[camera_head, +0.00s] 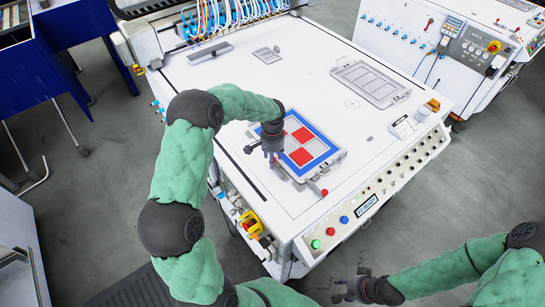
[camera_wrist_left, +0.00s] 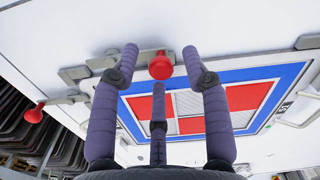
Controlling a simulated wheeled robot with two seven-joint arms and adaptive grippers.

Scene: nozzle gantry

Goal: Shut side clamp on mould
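The mould (camera_head: 325,158), a flat plate with a blue border and red and white panels, lies on the white machine table. It fills the right of the left wrist view (camera_wrist_left: 262,72). My left gripper (camera_head: 268,155) is over its left edge, fingers spread. In the wrist view a red clamp knob (camera_wrist_left: 160,66) sits between the open fingertips (camera_wrist_left: 160,55), with a gap visible on each side. Its metal clamp bar runs along the mould's edge. A second red knob (camera_wrist_left: 34,113) is at the far left; one red knob (camera_head: 324,192) shows at the mould's front corner. My right gripper (camera_head: 350,287) is empty, fingers spread, off the table.
A grey frame plate (camera_head: 370,82) lies on the table's right side. A control panel with buttons (camera_head: 366,205) runs along the front edge. Hoses (camera_head: 225,20) hang at the back. The table between mould and grey plate is clear.

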